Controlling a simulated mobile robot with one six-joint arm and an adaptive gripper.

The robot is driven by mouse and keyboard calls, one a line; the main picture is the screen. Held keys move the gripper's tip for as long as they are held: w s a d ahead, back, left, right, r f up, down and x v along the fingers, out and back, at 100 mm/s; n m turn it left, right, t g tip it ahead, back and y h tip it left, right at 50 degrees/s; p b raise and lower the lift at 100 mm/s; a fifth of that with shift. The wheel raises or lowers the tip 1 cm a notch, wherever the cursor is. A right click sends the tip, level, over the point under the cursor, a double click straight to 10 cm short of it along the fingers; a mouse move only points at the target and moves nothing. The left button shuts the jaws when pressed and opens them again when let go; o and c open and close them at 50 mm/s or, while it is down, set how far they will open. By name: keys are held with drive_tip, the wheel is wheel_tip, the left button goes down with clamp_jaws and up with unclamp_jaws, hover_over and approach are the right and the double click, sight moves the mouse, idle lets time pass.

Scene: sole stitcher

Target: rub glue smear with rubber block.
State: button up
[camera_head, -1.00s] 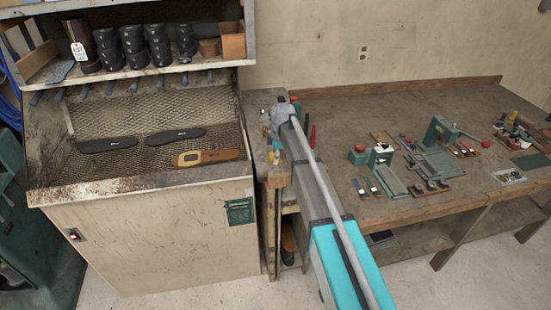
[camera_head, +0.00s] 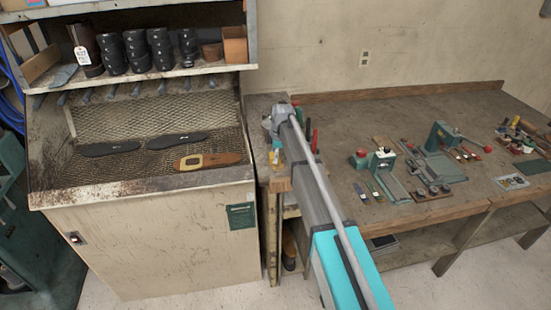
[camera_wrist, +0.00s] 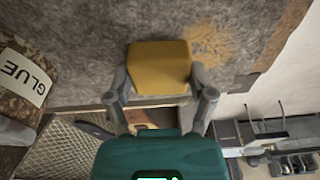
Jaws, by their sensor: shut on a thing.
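The rubber block (camera_wrist: 160,66) is a tan-yellow block in the wrist view, held between the two grey fingers of my gripper (camera_wrist: 159,80). The glue smear (camera_wrist: 210,39) is a faint orange patch on the worn grey-brown surface, just right of the block and partly beyond its upper right corner. Whether the block touches the surface, and whether part of the smear lies under it, I cannot tell. In the head view my arm hides the gripper, block and smear.
A can labelled GLUE (camera_wrist: 22,75) stands left of the block in the wrist view. In the head view, the mesh-backed bench (camera_head: 150,115) with dark soles (camera_head: 176,140) is left, and the wooden workbench (camera_head: 335,125) with small presses (camera_head: 383,165) is right.

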sight(276, 173)
drive_tip(key=shift+w, duration=0.2)
idle(0.3)
drive_tip(key=shift+s, duration=0.1)
drive_tip(key=shift+s+d+f, duration=0.1)
drive_tip(key=shift+s+d, duration=0.15)
drive_tip(key=shift+s, duration=0.7)
drive_tip(key=shift+s+d, duration=0.25)
drive_tip(key=shift+s, duration=0.7)
drive_tip(key=shift+c, duration=0.4)
drive_tip(key=shift+s+d, duration=0.25)
drive_tip(key=shift+s, duration=0.6)
drive_tip(key=shift+s+d, duration=0.25)
drive_tip(key=shift+s, duration=0.6)
drive_tip(key=shift+a, duration=0.1)
drive_tip(key=shift+s+a, duration=0.1)
drive_tip(key=shift+a, duration=0.15)
